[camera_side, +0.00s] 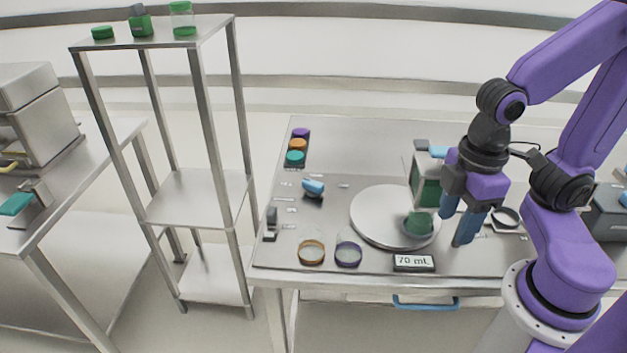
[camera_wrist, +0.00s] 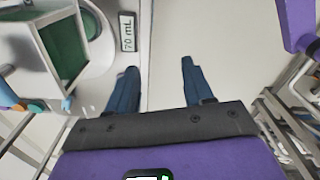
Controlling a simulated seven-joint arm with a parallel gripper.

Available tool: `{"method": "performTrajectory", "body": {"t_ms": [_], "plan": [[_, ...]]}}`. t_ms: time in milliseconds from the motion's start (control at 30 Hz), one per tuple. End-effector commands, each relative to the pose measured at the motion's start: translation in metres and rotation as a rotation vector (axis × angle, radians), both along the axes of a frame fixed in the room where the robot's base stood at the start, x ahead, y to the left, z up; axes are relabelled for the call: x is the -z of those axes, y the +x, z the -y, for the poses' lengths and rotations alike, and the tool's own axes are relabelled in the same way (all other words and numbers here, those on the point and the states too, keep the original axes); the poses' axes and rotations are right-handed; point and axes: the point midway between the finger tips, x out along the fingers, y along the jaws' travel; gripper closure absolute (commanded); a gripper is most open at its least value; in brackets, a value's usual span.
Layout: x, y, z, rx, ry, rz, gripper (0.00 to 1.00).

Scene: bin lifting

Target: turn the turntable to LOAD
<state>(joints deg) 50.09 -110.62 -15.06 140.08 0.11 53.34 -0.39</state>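The turntable (camera_side: 375,218) is a pale grey disc on the bench, and part of it shows at upper left in the wrist view (camera_wrist: 103,58). A box-like stand with a green face (camera_side: 424,185) rises at its right side, and a green vessel (camera_side: 419,222) sits at its front right. The stand's green interior fills the upper left of the wrist view (camera_wrist: 62,42). My gripper (camera_side: 457,222) is just right of the turntable, fingers pointing down. In the wrist view its blue fingers (camera_wrist: 160,88) are apart with nothing between them. No LOAD marking is readable.
A "70 mL" sign (camera_side: 414,262) stands at the bench's front edge. Amber (camera_side: 311,252) and purple (camera_side: 348,254) rings lie front left. A blue item (camera_side: 313,187) and coloured caps (camera_side: 297,145) lie farther left. A shelf rack (camera_side: 195,195) stands left of the bench.

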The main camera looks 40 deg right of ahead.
Motion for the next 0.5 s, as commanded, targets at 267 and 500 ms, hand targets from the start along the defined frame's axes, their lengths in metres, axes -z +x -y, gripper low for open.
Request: {"method": "performTrajectory", "body": {"t_ms": [267, 500], "plan": [[-0.022, 0.095, -0.041, 0.183, -0.008, -0.003, 0.49], [-0.032, 0.191, -0.052, 0.348, -0.014, -0.009, 0.49]]}}
